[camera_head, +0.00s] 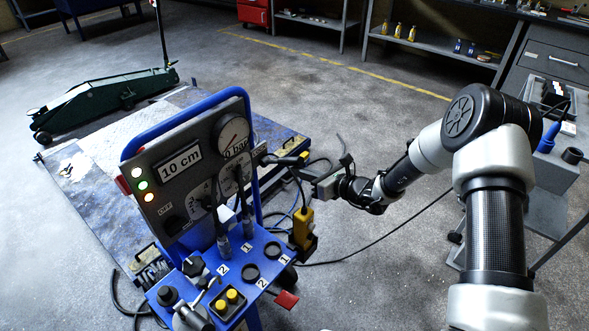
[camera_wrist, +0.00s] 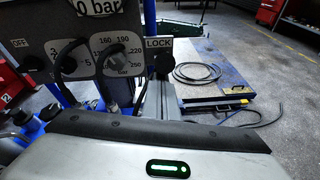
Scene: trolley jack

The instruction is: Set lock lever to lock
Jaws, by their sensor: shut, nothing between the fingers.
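The blue control stand holds a grey panel (camera_head: 190,160) with a pressure gauge (camera_head: 232,133) and a "10 cm" display. The LOCK label (camera_wrist: 159,43) is at the panel's right edge. The black lock lever (camera_wrist: 163,65) shows just below that label in the wrist view. In the head view the dark lever (camera_head: 287,161) sticks out to the right of the panel. My gripper (camera_head: 318,186) is right of the panel, close to the lever. Its shut fingers (camera_wrist: 162,85) point at the lever in the wrist view. I cannot tell whether they touch it.
A yellow pendant (camera_head: 303,228) hangs below my gripper. A blue platform (camera_head: 85,150) and a green trolley jack (camera_head: 105,98) lie behind. Cables cross the floor.

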